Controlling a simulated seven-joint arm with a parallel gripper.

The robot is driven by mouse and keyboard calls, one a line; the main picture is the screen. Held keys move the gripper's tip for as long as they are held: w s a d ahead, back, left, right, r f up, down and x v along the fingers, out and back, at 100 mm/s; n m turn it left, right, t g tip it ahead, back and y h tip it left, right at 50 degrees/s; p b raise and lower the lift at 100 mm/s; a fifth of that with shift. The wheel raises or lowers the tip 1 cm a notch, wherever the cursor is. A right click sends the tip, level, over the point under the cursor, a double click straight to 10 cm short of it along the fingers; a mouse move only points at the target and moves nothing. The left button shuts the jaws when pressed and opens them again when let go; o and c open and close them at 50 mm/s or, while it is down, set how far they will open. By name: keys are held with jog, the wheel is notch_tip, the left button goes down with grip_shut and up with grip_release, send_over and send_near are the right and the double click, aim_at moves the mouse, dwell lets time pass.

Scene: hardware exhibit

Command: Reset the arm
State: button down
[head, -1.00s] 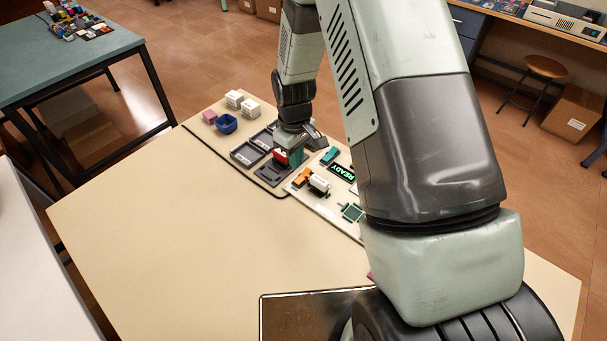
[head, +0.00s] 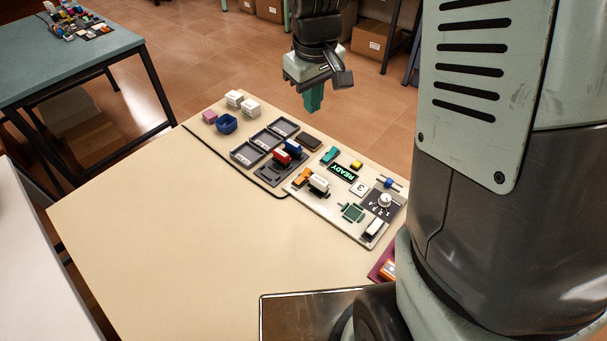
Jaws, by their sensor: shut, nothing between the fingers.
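My gripper (head: 313,103) is at the top middle of the head view, raised above the far edge of the table (head: 150,235). Its teal fingers point down, closed together with nothing held. It is clear of the objects on the tabletop. My arm's large links fill the right side of the view and hide part of the table there.
A dark fixture (head: 272,173) holds red and blue blocks beside grey trays (head: 247,154). A white panel (head: 335,216) carries a READY display (head: 343,172), a dial (head: 385,200) and small parts. A blue bin (head: 226,124) and white cubes stand at the far left. The front tabletop is clear.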

jog(key=s+d+r+m+t, duration=0.2)
jog(key=s+r+m, duration=0.1)
jog(key=s+r, duration=0.5)
jog(key=s+d+r+m+t, duration=0.1)
jog(key=s+d+r+m, duration=0.1)
jog(key=s+r, duration=0.6)
jog(key=s+d, duration=0.1)
jog(key=s, duration=0.5)
jog(key=shift+s+r+m+t, duration=0.15)
jog(key=shift+r+m+t, duration=0.1)
jog(key=shift+m+t, duration=0.15)
